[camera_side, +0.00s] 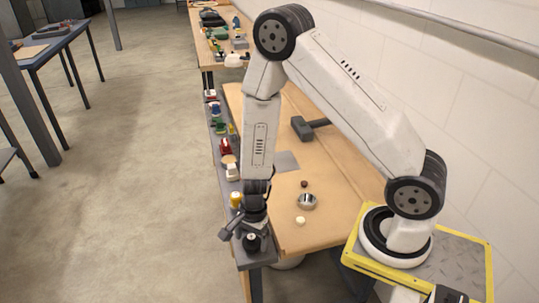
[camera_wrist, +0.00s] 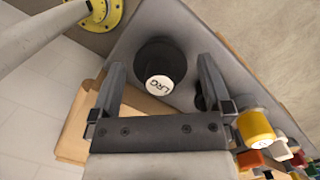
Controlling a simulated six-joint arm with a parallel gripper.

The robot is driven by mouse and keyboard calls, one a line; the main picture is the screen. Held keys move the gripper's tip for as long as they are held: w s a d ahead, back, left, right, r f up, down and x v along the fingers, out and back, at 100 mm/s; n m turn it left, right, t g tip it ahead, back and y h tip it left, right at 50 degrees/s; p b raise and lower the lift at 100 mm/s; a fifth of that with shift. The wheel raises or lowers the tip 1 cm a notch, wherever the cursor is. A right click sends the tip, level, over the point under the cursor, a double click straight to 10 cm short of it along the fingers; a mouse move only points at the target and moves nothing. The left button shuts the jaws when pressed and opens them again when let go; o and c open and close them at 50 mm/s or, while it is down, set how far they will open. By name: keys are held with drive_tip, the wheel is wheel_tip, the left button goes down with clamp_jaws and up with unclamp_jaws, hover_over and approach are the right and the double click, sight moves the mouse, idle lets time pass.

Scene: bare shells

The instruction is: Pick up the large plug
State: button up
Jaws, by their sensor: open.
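The large plug (camera_wrist: 160,64) shows in the wrist view as a black round body with a white end marked "LRG". It lies between the two fingers of my gripper (camera_wrist: 162,72), with a visible gap on each side. My gripper is open and not closed on it. In the side view my gripper (camera_side: 246,222) is low over the near end of the grey strip along the table's left edge. A dark round piece (camera_side: 252,243) shows just by it there; I cannot tell for sure that it is the plug.
A smaller dark piece (camera_wrist: 200,97) is close to my right finger in the wrist view. A yellow-topped piece (camera_wrist: 256,128) stands beyond it, with several coloured pieces in a row. A metal bowl (camera_side: 307,201) and a hammer-like tool (camera_side: 306,127) lie on the wooden table (camera_side: 290,235).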

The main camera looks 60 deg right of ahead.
sight(251, 236)
drive_tip(key=c, duration=1.1)
drive_tip(key=shift+r, duration=0.2)
drive_tip(key=shift+c, duration=0.2)
drive_tip(key=shift+r, duration=4.8)
